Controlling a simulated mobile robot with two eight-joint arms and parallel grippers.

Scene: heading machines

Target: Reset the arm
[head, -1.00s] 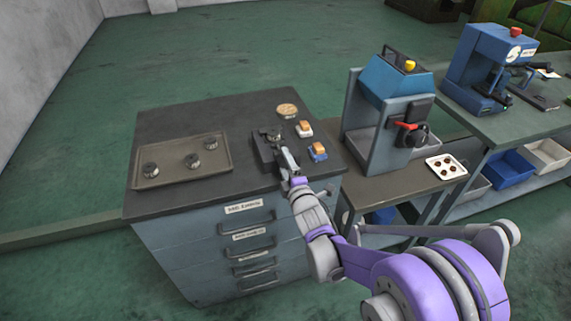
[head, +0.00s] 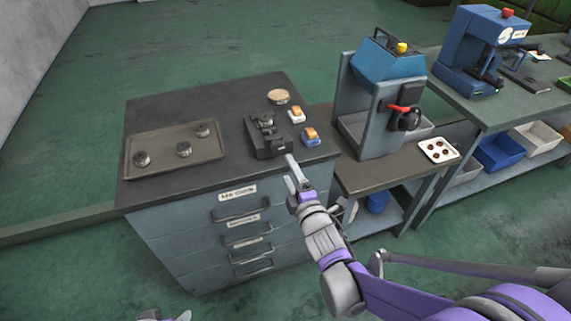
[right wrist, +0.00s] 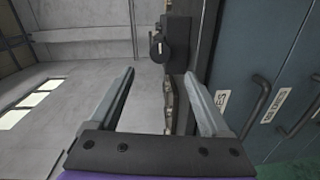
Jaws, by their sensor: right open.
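My right gripper (head: 291,172) is at the front right edge of the dark cabinet top (head: 200,101), by the black fixture (head: 268,145) and apart from it. Its jaws are open and empty. In the right wrist view the two fingers (right wrist: 160,74) stand wide apart, with the black fixture (right wrist: 177,45) seen beyond the gap between them.
A brown tray (head: 216,149) with several dark round parts lies on the cabinet's left. A blue machine (head: 387,90) stands right, beside a white tray (head: 439,150).

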